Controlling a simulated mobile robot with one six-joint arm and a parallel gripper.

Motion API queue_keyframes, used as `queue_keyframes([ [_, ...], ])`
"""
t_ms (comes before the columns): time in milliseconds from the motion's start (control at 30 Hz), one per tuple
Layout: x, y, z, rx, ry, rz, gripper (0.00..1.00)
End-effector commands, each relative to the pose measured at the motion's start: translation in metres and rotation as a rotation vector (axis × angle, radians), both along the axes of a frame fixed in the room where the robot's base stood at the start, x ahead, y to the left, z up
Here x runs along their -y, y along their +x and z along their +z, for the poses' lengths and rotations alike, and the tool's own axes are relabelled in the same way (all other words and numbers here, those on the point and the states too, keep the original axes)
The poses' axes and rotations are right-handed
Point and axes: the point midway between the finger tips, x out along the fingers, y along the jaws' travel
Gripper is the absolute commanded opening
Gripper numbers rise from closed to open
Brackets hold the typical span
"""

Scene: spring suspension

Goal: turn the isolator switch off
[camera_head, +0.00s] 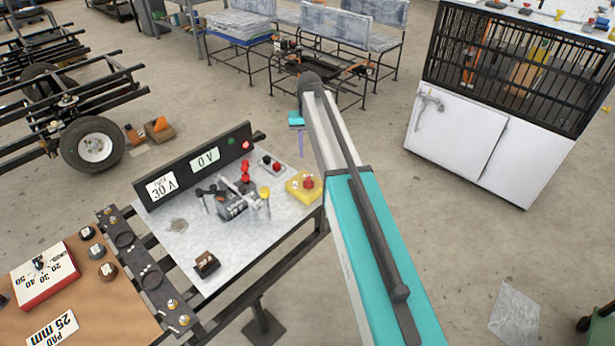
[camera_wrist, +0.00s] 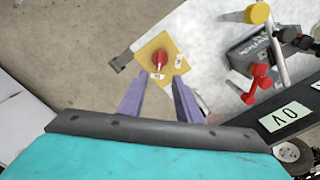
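The isolator switch is a yellow box (camera_head: 299,192) with a red knob (camera_head: 308,183) at the right end of the grey bench top. In the wrist view the yellow plate (camera_wrist: 147,49) and red knob (camera_wrist: 159,60) lie just beyond my fingertips. Two small white labels sit beside the knob; which one the knob points to is too small to tell. My gripper (camera_wrist: 159,82) is open and empty, its two purple fingers apart on either side of the knob's line. In the head view my gripper (camera_head: 300,150) hangs above and behind the box, apart from it.
Left of the switch stand a battery (camera_head: 232,207) with red and black clamps, and a yellow-topped post (camera_head: 265,193). A black meter panel (camera_head: 205,157) reading 30 A and 0 V lines the bench's back.

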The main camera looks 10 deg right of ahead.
Motion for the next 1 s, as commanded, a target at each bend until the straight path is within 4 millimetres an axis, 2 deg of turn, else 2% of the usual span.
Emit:
queue_keyframes([
  [167,0.0,-0.001,-0.014,-0.001,0.0,0.0,0.31],
  [1000,0.001,0.0,-0.113,-0.001,0.0,-0.001,0.31],
])
